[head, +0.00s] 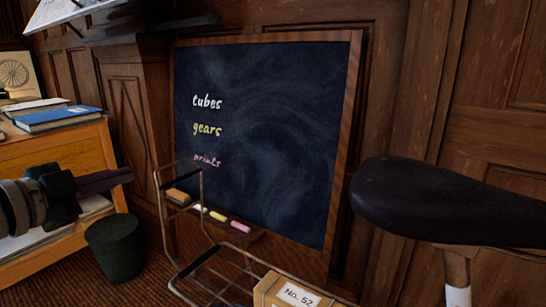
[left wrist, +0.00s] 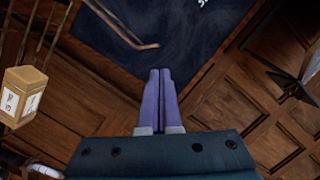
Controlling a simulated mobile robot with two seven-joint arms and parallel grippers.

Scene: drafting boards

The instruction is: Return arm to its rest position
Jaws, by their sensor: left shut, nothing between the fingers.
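My left gripper (head: 128,175) comes in from the left in the head view, in front of the wooden shelf unit. Its fingers are together and empty, pointing right toward the chalkboard (head: 290,130) but apart from it. In the left wrist view the two purple-grey fingers (left wrist: 160,88) lie side by side with nothing between them. My right gripper is in neither view.
The chalkboard reads "tubes", "gears" and "prints". Its ledge holds an eraser (head: 179,197) and chalks (head: 217,216). A wire rack (head: 205,267) holds a box marked "No. 52" (head: 285,293). A dark bin (head: 116,247), a blue book (head: 57,118) and a black saddle (head: 440,203) stand around.

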